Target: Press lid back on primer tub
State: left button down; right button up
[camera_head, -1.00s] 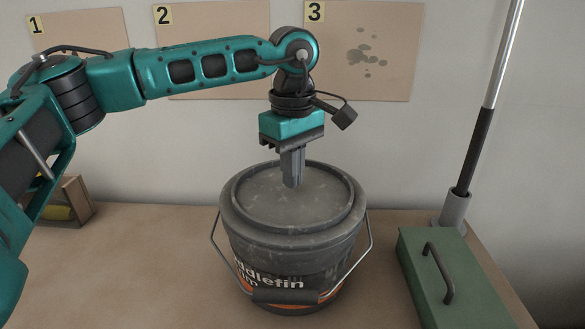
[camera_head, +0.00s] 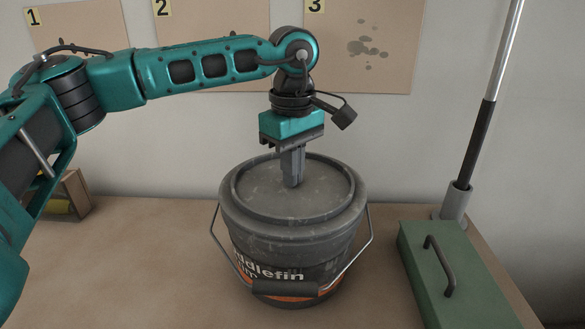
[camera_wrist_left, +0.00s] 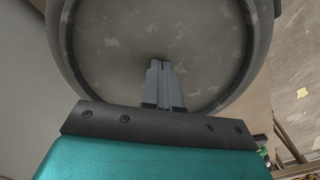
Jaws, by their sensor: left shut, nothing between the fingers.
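The primer tub (camera_head: 285,255) stands upright on the brown table with its wire handle hanging at the front. Its grey round lid (camera_head: 260,195) sits on top and looks about level; I cannot tell whether the rim is snapped down all round. My left gripper (camera_head: 292,184) is shut and empty, pointing straight down, with its fingertips at the lid's upper face near the middle. In the left wrist view the shut fingers (camera_wrist_left: 163,75) lie over the scuffed lid (camera_wrist_left: 120,45). The fingertips' exact contact is hard to judge. My right gripper is not in view.
A green box (camera_head: 455,275) with a dark handle lies to the right of the tub. A pole (camera_head: 480,130) stands in a grey holder (camera_head: 455,203) behind it. A wooden crate (camera_head: 72,195) is at the left back. Numbered boards hang on the wall.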

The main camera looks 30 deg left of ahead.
pick_arm(q)
jog(key=shift+r+p, duration=2.35)
jog(key=shift+r, duration=0.6)
notch_tip(320, 180, up, 13)
jog(key=p, duration=0.2)
jog(key=shift+f, duration=0.1)
